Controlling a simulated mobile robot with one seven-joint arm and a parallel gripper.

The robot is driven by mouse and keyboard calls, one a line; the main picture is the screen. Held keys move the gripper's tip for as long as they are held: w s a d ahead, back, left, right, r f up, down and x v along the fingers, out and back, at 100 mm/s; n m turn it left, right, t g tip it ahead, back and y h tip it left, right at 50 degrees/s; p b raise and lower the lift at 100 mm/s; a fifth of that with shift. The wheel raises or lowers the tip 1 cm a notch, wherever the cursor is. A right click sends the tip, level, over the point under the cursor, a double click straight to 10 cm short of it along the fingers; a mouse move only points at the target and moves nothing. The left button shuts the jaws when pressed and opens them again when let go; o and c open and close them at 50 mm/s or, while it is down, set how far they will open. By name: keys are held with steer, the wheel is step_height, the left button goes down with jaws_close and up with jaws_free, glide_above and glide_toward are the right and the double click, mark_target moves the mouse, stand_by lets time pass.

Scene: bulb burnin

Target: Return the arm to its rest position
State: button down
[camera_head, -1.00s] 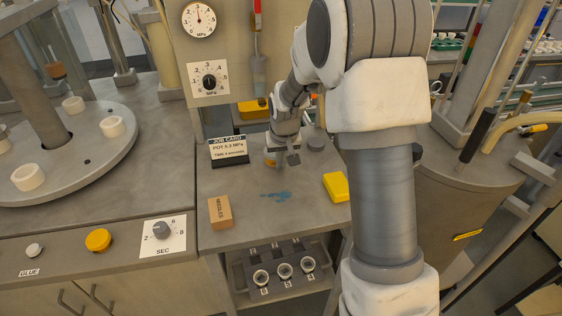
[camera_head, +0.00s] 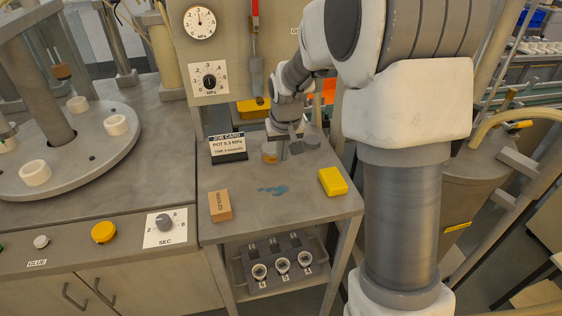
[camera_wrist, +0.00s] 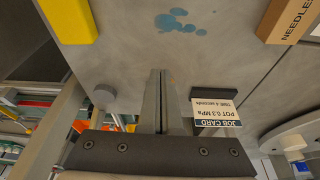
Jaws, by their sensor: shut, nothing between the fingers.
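My arm (camera_head: 402,220) reaches over the grey bench from the right in the head view.
The bench (camera_head: 240,185) holds a job card (camera_head: 227,147), a needles box (camera_head: 220,206), a yellow block (camera_head: 332,181) and a blue stain (camera_head: 273,190). A rack of cups (camera_head: 283,265) sits below. A turntable (camera_head: 85,160) stands left, a drum (camera_head: 455,185) right.

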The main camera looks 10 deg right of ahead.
steer(key=s+r+t+p, duration=0.1)
steer(key=s+r+p, duration=0.3)
steer(key=s+r, duration=1)
steer(key=s+r+p, duration=0.1)
steer(key=s+r, duration=0.2)
steer(key=s, duration=0.4)
steer(key=s+r+t+p, duration=0.1)
steer(key=s+r+p, duration=0.1)
steer(key=s+r, duration=0.2)
steer(key=s, duration=0.3)
steer(key=shift+a+r+n, duration=0.15)
steer(key=shift+a+n, duration=0.15)
steer(key=shift+d, duration=0.1)
